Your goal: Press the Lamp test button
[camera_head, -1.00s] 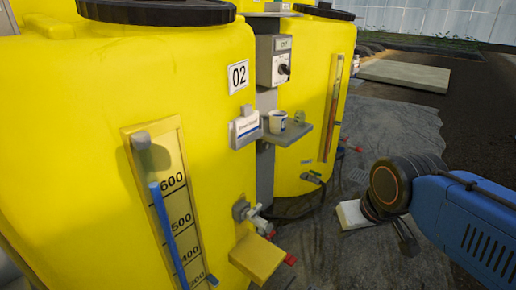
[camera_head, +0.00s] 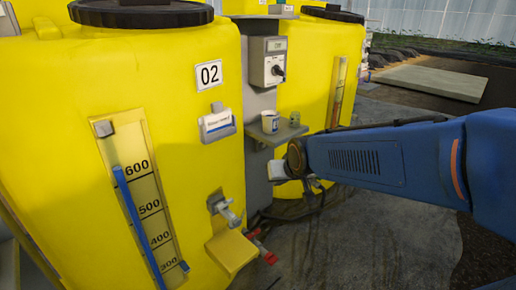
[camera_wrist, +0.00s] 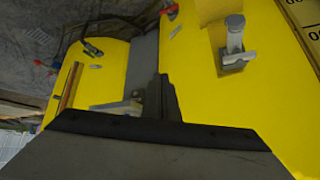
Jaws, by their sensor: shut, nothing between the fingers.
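I cannot make out a button labelled Lamp test in either view. A grey control box (camera_head: 268,62) with a small label plate and a dark knob is mounted on the grey post between the yellow tanks.
A grey shelf (camera_head: 276,134) under the box carries a white cup (camera_head: 270,122) and a small greenish item (camera_head: 294,118). Tank 02 (camera_head: 70,75) has a level gauge, a label holder (camera_head: 217,124) and a tap (camera_head: 224,208) above a yellow ledge (camera_head: 232,252).

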